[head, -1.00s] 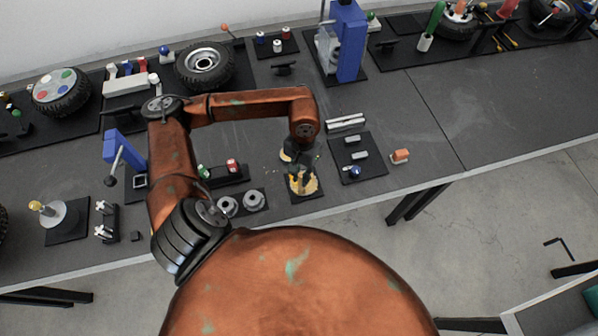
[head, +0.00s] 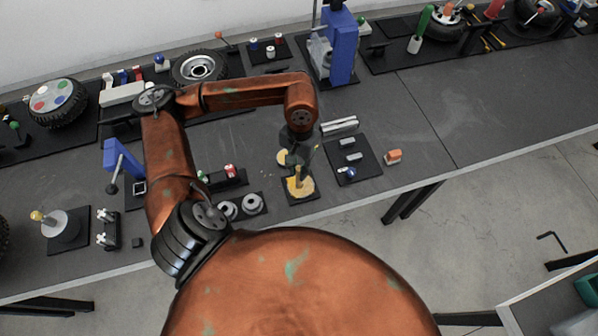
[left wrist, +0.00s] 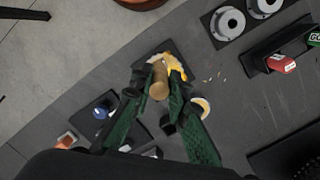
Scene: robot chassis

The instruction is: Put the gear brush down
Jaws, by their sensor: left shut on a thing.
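My left gripper (left wrist: 157,88) is shut on a tan, wooden-looking handle (left wrist: 158,81), which I take to be the gear brush. The handle stands between the fingertips and points toward the wrist camera. Its far end is hidden. Beyond it, a yellow round piece (left wrist: 177,68) lies on a small black pad; the same piece shows in the head view (head: 300,188). The left gripper (head: 303,172) is just over this piece. I cannot tell whether the brush touches it. The right gripper is not in view.
A smaller yellow-and-white piece (head: 284,157) lies behind the pad. Grey rings (head: 252,203) are to its left. A black tray (head: 368,165) with small blocks and an orange block (head: 393,156) are to its right. The table's front edge is close; bare tabletop lies further right.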

